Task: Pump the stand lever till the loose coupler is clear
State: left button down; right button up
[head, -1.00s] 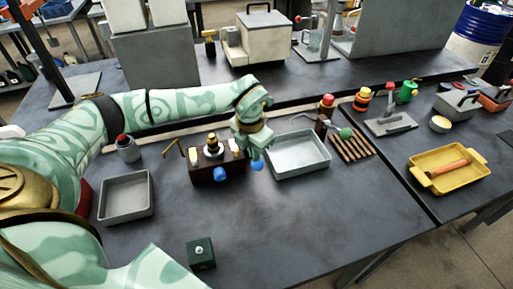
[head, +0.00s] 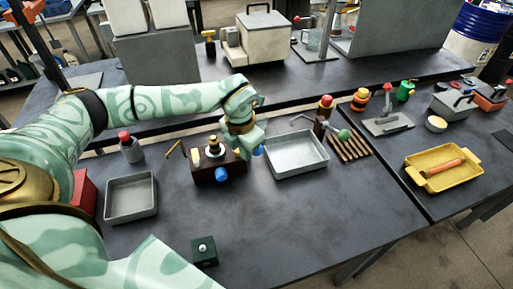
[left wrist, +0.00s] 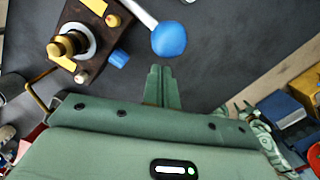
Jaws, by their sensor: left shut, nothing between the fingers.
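The dark brown stand (head: 205,176) is on the table, left of the large grey tray. A brass and black coupler (head: 213,146) stands upright in a pale ring on its top; it also shows in the left wrist view (left wrist: 66,45). The pale lever (left wrist: 141,13) ends in a blue ball (head: 258,150), also in the left wrist view (left wrist: 169,40). A smaller blue knob (left wrist: 119,58) sits on the stand's side. My left gripper (head: 247,153) is shut and empty beside the blue ball; its fingertips (left wrist: 160,69) look apart from it. My right gripper is out of view.
The large grey tray (head: 297,176) is close to my left gripper's right. A small grey tray (head: 131,217) and a grey, red-topped bottle (head: 131,149) are left of the stand. A dark green box (head: 204,259) sits in front. The front middle of the table is clear.

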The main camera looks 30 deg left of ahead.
pick_arm(q)
notch_tip(320, 180, up, 14)
jog(key=s+p, duration=0.1)
jog(key=shift+s+a, duration=0.15)
jog(key=shift+s, duration=0.1)
dwell(0.7)
